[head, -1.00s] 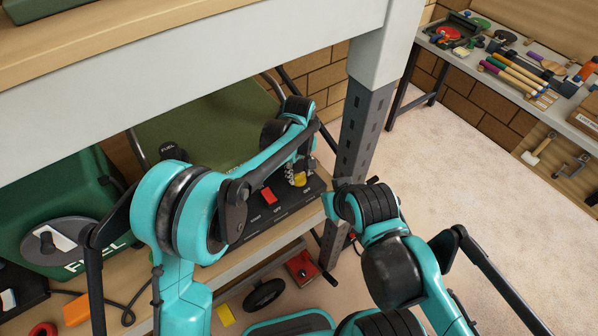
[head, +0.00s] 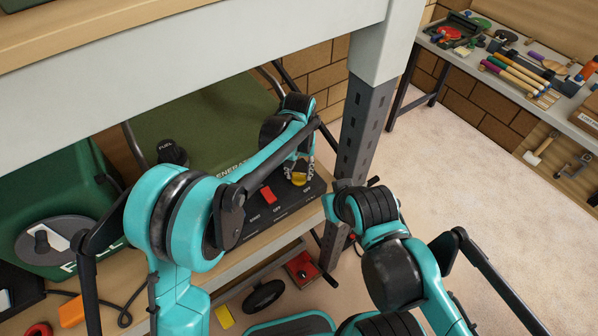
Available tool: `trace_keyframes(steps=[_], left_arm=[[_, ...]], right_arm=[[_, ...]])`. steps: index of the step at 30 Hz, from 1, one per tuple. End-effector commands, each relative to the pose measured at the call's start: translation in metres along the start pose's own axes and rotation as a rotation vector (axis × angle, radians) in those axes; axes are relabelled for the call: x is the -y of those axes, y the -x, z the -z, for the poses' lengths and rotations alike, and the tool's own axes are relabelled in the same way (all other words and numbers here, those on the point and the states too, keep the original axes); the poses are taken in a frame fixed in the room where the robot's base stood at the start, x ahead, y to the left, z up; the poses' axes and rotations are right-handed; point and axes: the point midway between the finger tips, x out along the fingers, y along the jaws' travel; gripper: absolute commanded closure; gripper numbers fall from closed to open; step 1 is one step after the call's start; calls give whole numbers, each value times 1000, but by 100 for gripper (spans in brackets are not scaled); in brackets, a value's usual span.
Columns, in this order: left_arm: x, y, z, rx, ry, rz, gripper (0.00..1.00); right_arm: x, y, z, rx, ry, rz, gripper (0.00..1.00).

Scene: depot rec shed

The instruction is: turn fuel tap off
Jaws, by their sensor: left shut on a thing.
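The generator's black control panel (head: 283,213) sits low on the shelf, with a red switch (head: 267,195) on it. A small yellow tap (head: 299,180) stands at the panel's right part. My left gripper (head: 300,174) reaches down to it from above and is shut on it. The fingers and wrist partly hide the tap, so its exact angle is hard to tell.
The green generator body (head: 215,120) with a black fuel cap (head: 171,152) is behind the panel. A green fuel can (head: 60,190) stands at left. A grey shelf post (head: 358,130) rises right of the panel. Open floor (head: 480,190) lies farther right.

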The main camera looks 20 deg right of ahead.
Motion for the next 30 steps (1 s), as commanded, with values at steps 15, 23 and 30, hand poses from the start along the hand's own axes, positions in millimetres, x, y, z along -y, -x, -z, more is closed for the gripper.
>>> trace_keyframes(steps=[15, 23, 30], left_arm=[[0, 0, 0, 0, -486, 0, 90], [0, 0, 0, 0, -694, 0, 90], [0, 0, 0, 0, -822, 0, 90]], right_arm=[[0, -6, -4, 0, 0, 0, 100], [0, -8, -6, 0, 0, 0, 100], [0, -9, -6, 0, 0, 0, 100]])
